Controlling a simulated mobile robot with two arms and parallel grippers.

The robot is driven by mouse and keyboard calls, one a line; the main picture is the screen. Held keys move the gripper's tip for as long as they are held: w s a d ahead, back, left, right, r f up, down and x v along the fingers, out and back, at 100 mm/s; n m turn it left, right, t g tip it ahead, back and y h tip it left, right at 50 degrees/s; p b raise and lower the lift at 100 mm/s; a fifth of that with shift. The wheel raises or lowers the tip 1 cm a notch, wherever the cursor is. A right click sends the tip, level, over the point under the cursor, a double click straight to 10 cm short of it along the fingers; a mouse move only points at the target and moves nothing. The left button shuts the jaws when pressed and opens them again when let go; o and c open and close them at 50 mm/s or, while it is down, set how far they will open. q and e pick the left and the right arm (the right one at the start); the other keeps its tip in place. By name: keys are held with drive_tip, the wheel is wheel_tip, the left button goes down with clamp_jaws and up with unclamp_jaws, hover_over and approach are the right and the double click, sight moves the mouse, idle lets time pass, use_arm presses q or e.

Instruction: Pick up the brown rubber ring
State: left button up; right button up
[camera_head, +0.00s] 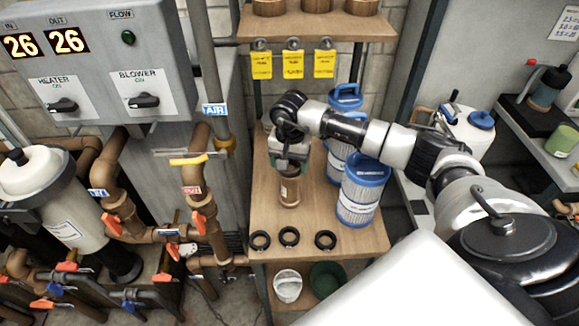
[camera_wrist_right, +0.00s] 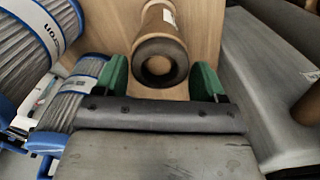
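My right gripper (camera_head: 291,163) points down over a brown cylinder (camera_head: 290,190) standing on the wooden shelf. I cannot tell whether that ring is a separate rubber piece. Three dark rings lie flat along the shelf's front: left (camera_head: 260,240), middle (camera_head: 289,236) and right (camera_head: 325,240). They look black. My left gripper is not in view.
Blue-capped filter cartridges (camera_head: 360,192) stand close to the right of the cylinder. Pipes with valves (camera_head: 200,215) and a grey control cabinet (camera_head: 110,65) are at the left. An upper shelf (camera_head: 320,27) with yellow tags is behind. White and green containers sit below.

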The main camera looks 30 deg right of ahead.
drive_tip(key=c, duration=0.6)
drive_tip(key=shift+r, duration=0.1)
drive_tip(key=shift+r+b, duration=0.45)
drive_tip(key=shift+r, duration=0.1)
drive_tip(key=r+b, duration=0.1)
drive_tip(key=r, duration=0.2)
drive_tip(key=shift+s+d+b, duration=0.1)
drive_tip(key=shift+s+b, duration=0.1)
drive_tip(key=shift+b, duration=0.15)
drive_tip(key=shift+s+d+r+b, duration=0.1)
drive_tip(key=shift+s+r+b, duration=0.5)
drive_tip(key=shift+s+r, duration=0.95)
drive_tip(key=shift+s+r+b, duration=0.55)
drive_tip(key=shift+s+r, duration=0.15)
drive_tip(key=shift+s, duration=1.55)
drive_tip(key=shift+s+d+r+b, duration=0.1)
drive_tip(key=shift+s+r+b, duration=0.5)
drive_tip(key=shift+s+r, duration=0.95)
drive_tip(key=shift+s+f, duration=0.3)
drive_tip(key=shift+f, duration=0.2)
